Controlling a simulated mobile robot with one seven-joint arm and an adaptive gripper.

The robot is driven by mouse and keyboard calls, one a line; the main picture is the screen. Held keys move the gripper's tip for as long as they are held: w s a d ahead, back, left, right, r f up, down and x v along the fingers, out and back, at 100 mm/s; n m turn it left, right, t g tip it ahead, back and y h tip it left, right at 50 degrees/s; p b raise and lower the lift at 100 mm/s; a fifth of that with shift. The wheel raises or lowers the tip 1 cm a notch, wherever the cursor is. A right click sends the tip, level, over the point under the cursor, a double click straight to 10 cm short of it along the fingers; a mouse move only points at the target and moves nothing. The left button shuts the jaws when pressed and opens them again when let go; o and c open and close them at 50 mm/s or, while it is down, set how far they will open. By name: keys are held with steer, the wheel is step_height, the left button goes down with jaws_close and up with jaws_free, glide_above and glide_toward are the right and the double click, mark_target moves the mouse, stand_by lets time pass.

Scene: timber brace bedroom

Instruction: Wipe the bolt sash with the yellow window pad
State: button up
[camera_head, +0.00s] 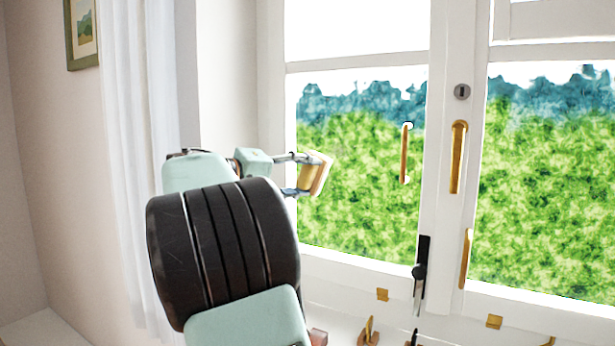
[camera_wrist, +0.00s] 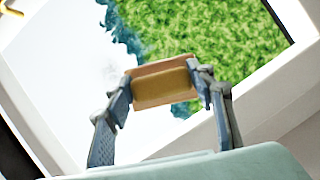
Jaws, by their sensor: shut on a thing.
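The yellow window pad (camera_head: 315,174), with a paler orange-tan backing, is held before the glass of the left sash (camera_head: 350,264). In the wrist view the pad (camera_wrist: 162,87) lies crosswise between the two fingers. My gripper (camera_wrist: 165,82) is shut on it by its ends. In the head view my gripper (camera_head: 297,175) reaches in from the left, partly hidden by my arm. The left sash has a black bolt (camera_head: 420,271) at its lower right. I cannot tell whether the pad touches the glass. A faint grey smudge shows on the pane in the wrist view.
Small brass pieces (camera_head: 369,329) are along the lower edge. A white curtain (camera_head: 140,150) hangs left of the window. The pane right of the pad is clear.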

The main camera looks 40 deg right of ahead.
mark_target(320, 156)
step_height(320, 156, up, 2)
steer(key=shift+r+p, duration=0.2)
steer(key=shift+p, duration=0.45)
steer(key=shift+s+d+f+b, duration=0.25)
steer(key=shift+s+d+b, duration=0.1)
steer(key=shift+s+b, duration=0.5)
steer(key=shift+s+d+r+b, duration=1.6)
steer(key=shift+s+b, duration=0.6)
steer(key=shift+s, duration=1.9)
steer(key=shift+w+a+p, duration=0.6)
steer(key=shift+w+p, duration=0.2)
steer(key=shift+w, duration=0.7)
steer(key=shift+w+a+p, duration=0.55)
steer(key=shift+w+p, duration=0.2)
steer(key=shift+w, duration=0.75)
steer(key=shift+w+a+p, duration=0.6)
steer(key=shift+w+p, duration=0.2)
steer(key=shift+w, duration=0.7)
steer(key=shift+w+a+f, duration=0.2)
steer(key=shift+w, duration=0.25)
